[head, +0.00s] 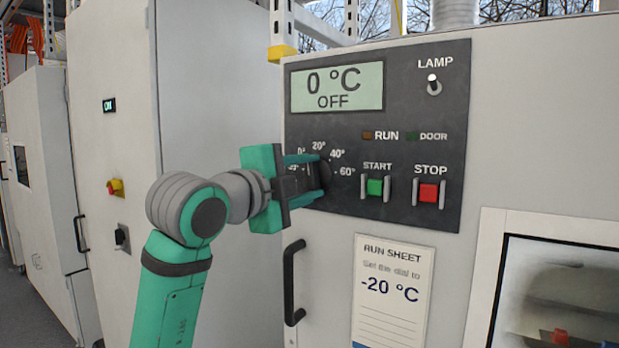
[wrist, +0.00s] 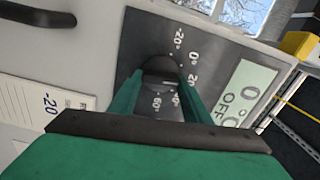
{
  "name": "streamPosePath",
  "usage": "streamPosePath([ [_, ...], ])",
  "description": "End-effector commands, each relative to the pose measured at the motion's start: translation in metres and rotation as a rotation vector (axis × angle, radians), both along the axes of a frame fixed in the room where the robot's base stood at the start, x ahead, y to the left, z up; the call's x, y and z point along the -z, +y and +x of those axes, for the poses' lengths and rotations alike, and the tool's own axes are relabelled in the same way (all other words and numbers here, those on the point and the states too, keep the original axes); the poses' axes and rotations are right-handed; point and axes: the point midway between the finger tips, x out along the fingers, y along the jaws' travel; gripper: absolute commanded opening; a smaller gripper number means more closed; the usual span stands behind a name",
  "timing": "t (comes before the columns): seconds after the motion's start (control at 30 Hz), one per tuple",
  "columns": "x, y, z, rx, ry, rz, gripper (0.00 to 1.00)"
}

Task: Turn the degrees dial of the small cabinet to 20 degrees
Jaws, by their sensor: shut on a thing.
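The degrees dial (head: 325,173) is a dark round knob on the dark control panel (head: 440,215) of the small cabinet. White marks around it include 0°, 20°, 40° and 60°; the wrist view also shows -20°. My green gripper (head: 308,178) reaches in from the left and is shut on the dial, a finger on either side. In the wrist view the dial (wrist: 162,66) sits between the fingertips. The display (head: 337,88) reads 0 °C OFF.
A green START button (head: 375,187) and red STOP button (head: 429,191) sit right of the dial, with the LAMP switch (head: 433,86) above. A run sheet (head: 392,290) below reads "Set the dial to -20 °C". A black door handle (head: 292,284) stands below my gripper.

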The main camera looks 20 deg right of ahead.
Motion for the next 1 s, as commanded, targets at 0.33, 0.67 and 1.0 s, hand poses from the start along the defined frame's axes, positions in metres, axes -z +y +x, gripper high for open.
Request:
streamPosePath([
  [0.33,0.0020,-0.0001,0.0001,0.000,-0.092,0.077,0.21],
  [0.67,0.0021,0.0009,0.0008,-0.002,-0.104,0.087,0.21],
  [1.0,0.0015,-0.0049,-0.0009,0.007,-0.104,0.084,0.62],
])
